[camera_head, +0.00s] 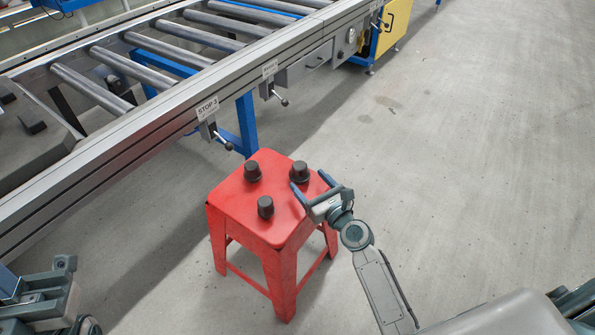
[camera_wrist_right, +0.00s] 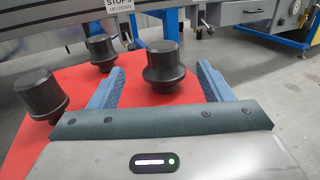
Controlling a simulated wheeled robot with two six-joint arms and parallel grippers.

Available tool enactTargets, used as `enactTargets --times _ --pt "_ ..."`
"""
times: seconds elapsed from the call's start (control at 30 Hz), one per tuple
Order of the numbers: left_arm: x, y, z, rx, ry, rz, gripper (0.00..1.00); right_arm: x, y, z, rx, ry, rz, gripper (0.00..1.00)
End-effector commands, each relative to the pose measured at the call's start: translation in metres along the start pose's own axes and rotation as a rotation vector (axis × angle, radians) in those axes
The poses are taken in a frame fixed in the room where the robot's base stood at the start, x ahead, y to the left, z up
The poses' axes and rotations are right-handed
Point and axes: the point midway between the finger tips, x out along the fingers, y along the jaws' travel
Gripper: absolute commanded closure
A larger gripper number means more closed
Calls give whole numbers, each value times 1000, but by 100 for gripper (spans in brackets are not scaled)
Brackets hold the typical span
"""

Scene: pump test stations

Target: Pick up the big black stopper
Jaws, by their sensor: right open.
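Three black stoppers stand upright on a red stool. One stopper (camera_head: 300,171) is at the stool's right back corner; the wrist view shows it (camera_wrist_right: 164,65) in line with the gap between my right fingers. Another stopper (camera_head: 252,172) is at the back left, also in the wrist view (camera_wrist_right: 101,50). The third (camera_head: 265,207) is nearer the front, at left in the wrist view (camera_wrist_right: 40,97). Their sizes look close; I cannot tell surely which is biggest. My right gripper (camera_head: 307,183) is open and empty. My left arm shows partly at the lower left, jaws unclear.
The red stool (camera_head: 238,202) stands on bare concrete beside a roller conveyor (camera_head: 150,125). Small levers (camera_head: 222,140) stick out from the conveyor's side rail behind the stool. The floor to the right is free.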

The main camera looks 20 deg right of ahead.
Motion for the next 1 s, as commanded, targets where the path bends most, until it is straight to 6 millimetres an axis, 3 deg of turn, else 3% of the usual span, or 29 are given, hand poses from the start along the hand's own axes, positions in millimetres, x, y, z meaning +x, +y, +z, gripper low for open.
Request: enactTargets --times 0.1,0.33,0.63,0.93,1.0 --pt "-1 0 0 0 5 -2 100 19 0 0 0 -2 -1 27" --pt "-3 0 0 1 10 -4 100 36 -1 0 -1 -1 -1 27" --pt "-6 0 -1 3 36 -12 100 76 -4 0 -1 0 0 27" --pt "-5 0 -1 3 36 -14 100 81 -4 0 -1 1 0 27" --pt "-5 0 -1 3 36 -14 100 81 -4 1 -1 1 0 39"
